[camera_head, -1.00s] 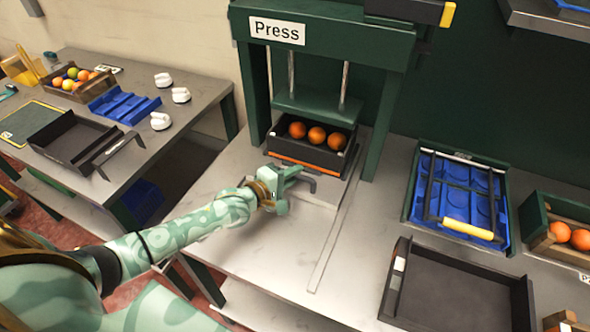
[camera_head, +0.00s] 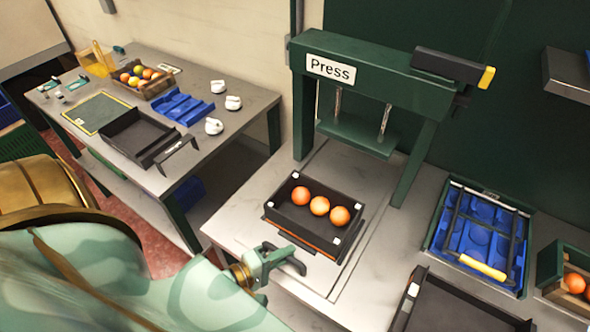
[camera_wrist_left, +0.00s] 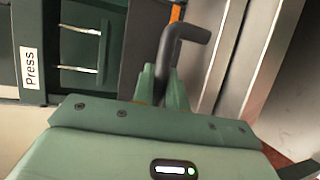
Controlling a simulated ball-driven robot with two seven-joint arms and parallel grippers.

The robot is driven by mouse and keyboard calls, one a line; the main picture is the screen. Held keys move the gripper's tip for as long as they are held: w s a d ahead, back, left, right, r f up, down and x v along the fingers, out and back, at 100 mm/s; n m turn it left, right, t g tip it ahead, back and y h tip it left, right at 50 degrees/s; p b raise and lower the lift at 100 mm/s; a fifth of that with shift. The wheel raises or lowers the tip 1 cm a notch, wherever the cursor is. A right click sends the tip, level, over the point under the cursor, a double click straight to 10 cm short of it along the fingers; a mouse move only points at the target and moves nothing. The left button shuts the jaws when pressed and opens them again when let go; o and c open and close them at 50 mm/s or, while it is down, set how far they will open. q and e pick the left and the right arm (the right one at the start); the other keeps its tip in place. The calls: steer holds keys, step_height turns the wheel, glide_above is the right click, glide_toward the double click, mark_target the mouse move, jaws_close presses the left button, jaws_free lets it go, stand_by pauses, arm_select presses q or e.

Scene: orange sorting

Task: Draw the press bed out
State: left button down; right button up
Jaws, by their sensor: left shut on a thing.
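The press bed (camera_head: 283,234) is a flat sliding plate with an orange front edge. It stands out in front of the green press (camera_head: 380,85). A black tray (camera_head: 290,213) with three oranges (camera_head: 319,206) in a row sits on it. My left gripper (camera_head: 283,262) is shut on the bed's dark handle (camera_head: 297,266) at its front edge. In the left wrist view the bent black handle (camera_wrist_left: 178,50) rises between the fingers (camera_wrist_left: 161,85). The press plate (camera_head: 355,134) hangs behind the tray, clear of the oranges. My right gripper is not in view.
An empty black tray (camera_head: 412,312) and a blue rack (camera_head: 437,227) with a yellow-handled frame lie at right. A crate with oranges (camera_head: 548,262) is at far right. A side table (camera_head: 255,98) at left holds trays and white pieces.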

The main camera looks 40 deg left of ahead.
arm_select(q)
steer(key=shift+s, duration=0.75)
steer(key=shift+s+f, duration=0.1)
steer(key=shift+d, duration=0.1)
steer(key=c, duration=1.4)
jaws_free()
steer(key=shift+s, duration=0.15)
steer(key=v, duration=1.6)
steer(key=shift+s+b, duration=0.2)
steer(key=shift+b, duration=0.1)
